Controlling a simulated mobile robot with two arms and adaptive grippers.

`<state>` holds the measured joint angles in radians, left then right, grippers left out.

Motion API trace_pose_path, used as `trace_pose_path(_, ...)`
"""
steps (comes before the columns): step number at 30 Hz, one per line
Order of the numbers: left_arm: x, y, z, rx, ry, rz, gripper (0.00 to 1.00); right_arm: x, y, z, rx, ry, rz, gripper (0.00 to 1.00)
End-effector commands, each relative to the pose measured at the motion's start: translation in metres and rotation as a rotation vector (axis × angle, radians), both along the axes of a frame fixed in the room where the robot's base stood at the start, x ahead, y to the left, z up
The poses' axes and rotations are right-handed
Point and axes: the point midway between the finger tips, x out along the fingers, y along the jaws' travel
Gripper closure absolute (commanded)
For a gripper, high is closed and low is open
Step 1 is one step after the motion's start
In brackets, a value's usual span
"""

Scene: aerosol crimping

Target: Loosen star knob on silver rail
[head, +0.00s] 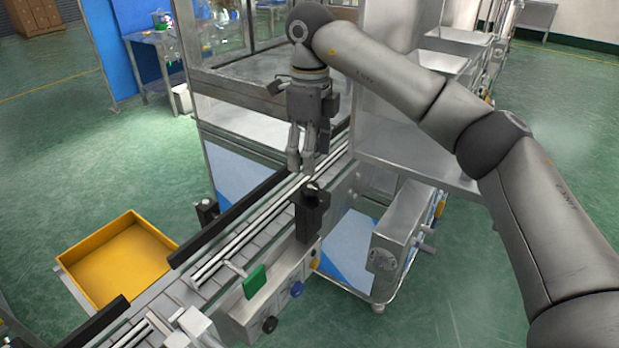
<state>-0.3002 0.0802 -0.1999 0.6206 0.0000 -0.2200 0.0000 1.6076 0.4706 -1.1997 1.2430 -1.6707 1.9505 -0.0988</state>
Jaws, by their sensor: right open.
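A silver rail (222,262) runs diagonally along the conveyor, from lower left up toward the machine. A black bracket (309,222) stands at its right side, with a small dark knob-like top (312,189). I cannot make out a star shape on it. My right gripper (301,166) points down over the rail, just above and slightly left of that knob-like top. Its fingers are parted and empty, and appear apart from the knob. Another small black knob-like part (207,211) sits on the left side of the conveyor. My left gripper is out of view.
Black guide bars (230,218) line the conveyor's left side. A green plate (254,281) and a blue button (297,289) are on its near right side. A yellow tray (118,262) stands at left. Machine panels and a steel box (398,235) crowd the right.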

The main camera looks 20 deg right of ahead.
Motion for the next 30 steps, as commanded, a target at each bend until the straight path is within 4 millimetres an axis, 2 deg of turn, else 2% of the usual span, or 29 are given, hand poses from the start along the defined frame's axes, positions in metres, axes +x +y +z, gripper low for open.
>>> trace_pose_path(3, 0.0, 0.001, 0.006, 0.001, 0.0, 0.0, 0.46, -0.001, 0.0, -0.024, 0.001, 0.004, 0.001, 0.42)
trace_pose_path(9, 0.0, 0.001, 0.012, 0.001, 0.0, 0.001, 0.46, -0.001, 0.0, -0.055, 0.002, 0.002, 0.001, 0.42)
trace_pose_path(15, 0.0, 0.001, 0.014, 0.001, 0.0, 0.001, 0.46, 0.0, 0.001, -0.069, 0.003, 0.0, 0.001, 0.42)
trace_pose_path(23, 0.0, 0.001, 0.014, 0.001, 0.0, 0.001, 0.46, 0.0, 0.001, -0.07, 0.004, 0.0, 0.001, 0.42)
trace_pose_path(30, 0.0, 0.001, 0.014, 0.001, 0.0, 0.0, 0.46, 0.0, 0.001, -0.07, 0.004, 0.0, 0.001, 0.71)
